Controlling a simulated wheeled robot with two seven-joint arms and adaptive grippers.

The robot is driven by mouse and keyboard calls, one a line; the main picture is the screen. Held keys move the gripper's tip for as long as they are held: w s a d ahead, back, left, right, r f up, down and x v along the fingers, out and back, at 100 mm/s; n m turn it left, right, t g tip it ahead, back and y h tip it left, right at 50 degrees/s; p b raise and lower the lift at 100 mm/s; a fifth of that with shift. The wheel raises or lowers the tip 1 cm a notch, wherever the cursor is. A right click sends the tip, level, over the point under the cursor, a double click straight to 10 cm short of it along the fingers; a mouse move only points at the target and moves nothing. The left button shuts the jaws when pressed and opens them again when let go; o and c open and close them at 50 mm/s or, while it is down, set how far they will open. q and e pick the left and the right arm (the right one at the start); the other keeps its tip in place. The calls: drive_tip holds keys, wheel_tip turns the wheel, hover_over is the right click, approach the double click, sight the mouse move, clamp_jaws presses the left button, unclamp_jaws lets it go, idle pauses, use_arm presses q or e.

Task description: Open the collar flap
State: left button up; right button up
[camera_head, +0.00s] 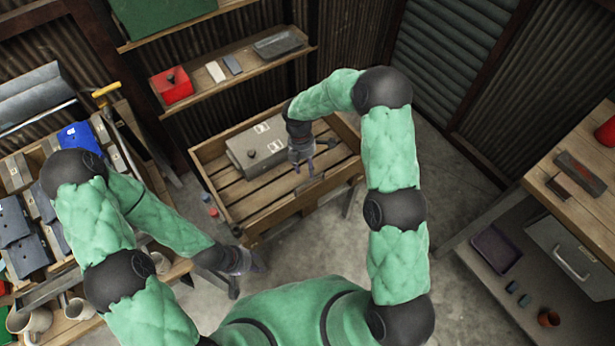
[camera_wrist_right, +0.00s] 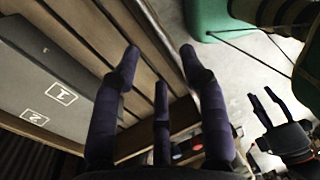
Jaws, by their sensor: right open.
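A grey box (camera_head: 255,150) with white labels and a small dark knob on top stands on the slatted wooden table. In the right wrist view its grey face (camera_wrist_right: 62,82) shows labels 1 and 2. I cannot clearly make out a collar flap; a small dark piece (camera_head: 311,184) lies near the table's front. My right gripper (camera_head: 303,168) is above the slats, right of the box. In the right wrist view its fingers (camera_wrist_right: 160,62) are spread and empty. My left gripper (camera_head: 258,267) is low in front of the table, its fingers apart and empty, away from the box.
The table (camera_head: 225,207) has a raised wooden rim. A shelf behind holds a red box (camera_head: 172,87) and a grey tray (camera_head: 278,43). A workbench (camera_head: 575,165) stands right. The floor between is clear.

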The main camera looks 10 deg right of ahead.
drive_tip(key=shift+s+d+f+b, duration=0.1)
drive_tip(key=shift+s+f+b, duration=0.15)
drive_tip(key=shift+f, duration=1.05)
drive_tip(key=shift+s+d+f+b, duration=0.1)
drive_tip(key=shift+s+f+b, duration=0.1)
drive_tip(key=shift+f, duration=1.05)
clamp_jaws()
